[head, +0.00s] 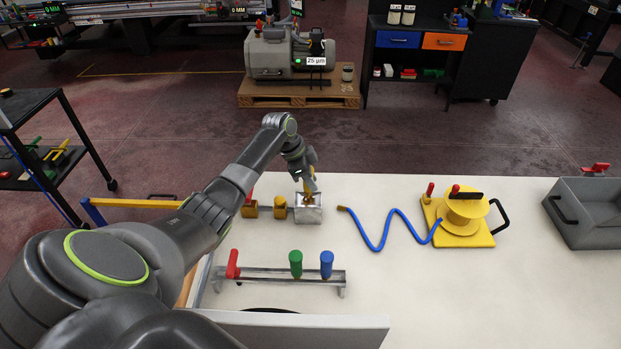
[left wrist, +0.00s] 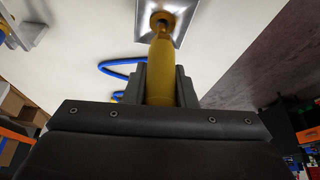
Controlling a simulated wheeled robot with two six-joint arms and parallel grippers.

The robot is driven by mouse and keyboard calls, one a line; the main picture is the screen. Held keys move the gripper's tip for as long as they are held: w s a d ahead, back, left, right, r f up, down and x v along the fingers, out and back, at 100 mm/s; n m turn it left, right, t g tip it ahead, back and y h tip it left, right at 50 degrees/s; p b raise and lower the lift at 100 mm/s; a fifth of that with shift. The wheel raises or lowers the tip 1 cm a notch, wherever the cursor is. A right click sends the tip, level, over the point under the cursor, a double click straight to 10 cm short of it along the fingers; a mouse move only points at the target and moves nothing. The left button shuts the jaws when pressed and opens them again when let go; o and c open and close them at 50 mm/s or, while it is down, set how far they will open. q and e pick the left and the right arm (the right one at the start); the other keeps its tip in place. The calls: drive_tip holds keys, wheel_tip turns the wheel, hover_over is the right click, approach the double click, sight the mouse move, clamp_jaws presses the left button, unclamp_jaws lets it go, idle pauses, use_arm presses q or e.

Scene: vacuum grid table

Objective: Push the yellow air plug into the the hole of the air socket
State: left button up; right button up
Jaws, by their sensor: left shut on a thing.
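The yellow air plug (left wrist: 160,82) is a tapered yellow piece in the left wrist view. My left gripper (left wrist: 160,88) is shut on it. The plug's far end meets a round brass-coloured ring, the hole of the air socket, on a shiny metal block (left wrist: 188,14). I cannot tell how deep it sits. In the head view my left gripper (head: 308,184) is above the air socket's metal block (head: 309,214), with a bit of the yellow plug showing between. My right gripper is not in view.
Brass fittings (head: 280,208) lie left of the block. A blue hose (head: 380,241) runs to a yellow reel (head: 463,214) at the right. A rack (head: 270,275) with red, green and blue handles stands in front. A grey bin (head: 590,213) is far right. The white tabletop (head: 430,295) has free room.

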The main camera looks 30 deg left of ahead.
use_arm(q)
drive_tip(key=shift+f, duration=0.25)
idle(0.3)
drive_tip(key=shift+f+b, duration=0.95)
drive_tip(key=shift+f, duration=0.45)
drive_tip(key=o, duration=1.1)
drive_tip(key=shift+c, duration=0.2)
drive_tip(key=b+v, duration=0.4)
drive_tip(key=v, duration=1.3)
drive_tip(key=shift+r, duration=0.2)
